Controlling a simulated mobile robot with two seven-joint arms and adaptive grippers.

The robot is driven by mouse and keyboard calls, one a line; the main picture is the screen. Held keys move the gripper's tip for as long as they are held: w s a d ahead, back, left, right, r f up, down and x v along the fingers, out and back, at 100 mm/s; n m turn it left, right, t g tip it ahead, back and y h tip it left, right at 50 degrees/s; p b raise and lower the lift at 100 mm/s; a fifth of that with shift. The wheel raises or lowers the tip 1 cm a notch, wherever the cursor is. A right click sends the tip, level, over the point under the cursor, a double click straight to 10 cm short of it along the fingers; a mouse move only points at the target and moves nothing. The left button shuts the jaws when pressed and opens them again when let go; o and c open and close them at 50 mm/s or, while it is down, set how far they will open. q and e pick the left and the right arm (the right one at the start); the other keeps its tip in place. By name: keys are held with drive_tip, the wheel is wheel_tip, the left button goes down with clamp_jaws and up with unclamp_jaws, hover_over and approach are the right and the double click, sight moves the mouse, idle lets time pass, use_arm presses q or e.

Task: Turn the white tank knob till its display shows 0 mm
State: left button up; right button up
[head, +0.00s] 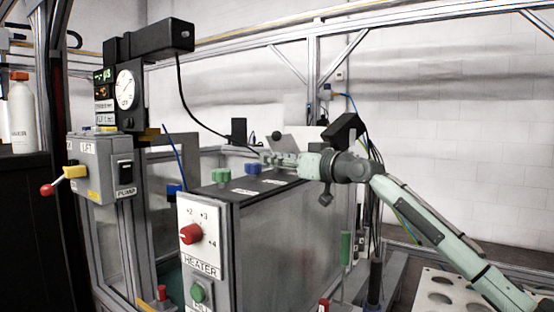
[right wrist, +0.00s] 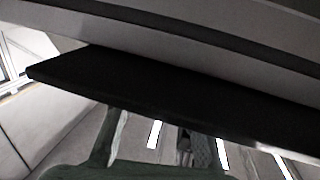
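The tank (head: 285,230) has a dark top with a green knob (head: 221,175) and a blue knob (head: 252,168) on it. I cannot make out the white knob; my right gripper covers the top just past the blue knob. The right gripper (head: 267,157) reaches in from the right, pointing left, low over the far part of the top. In the right wrist view its two fingers (right wrist: 155,140) stand apart, but a black plate hides their tips. A small green-lit display (head: 103,74) is on the panel at upper left; its digits are too small to read surely. My left gripper is out of view.
Left of the tank stand a dial gauge (head: 125,89) and a grey LIFT/PUMP box (head: 100,168) with a red-tipped lever. The HEATER panel (head: 199,240) with a red knob faces me. A black cable hangs behind the knobs. Frame posts stand behind my right arm.

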drive_tip(key=c, duration=0.5)
drive_tip(key=shift+f+h, duration=0.15)
drive_tip(key=shift+h, duration=0.15)
drive_tip(key=shift+a+m+t+h, duration=0.25)
drive_tip(key=shift+m+t+h, duration=0.85)
drive_tip(key=shift+h, duration=0.1)
drive_tip(key=shift+d+m+t+h, duration=0.15)
drive_tip(key=shift+m+t+h, duration=0.25)
drive_tip(key=shift+m+h, duration=0.1)
drive_tip(key=o, duration=1.2)
drive_tip(key=shift+d, duration=0.1)
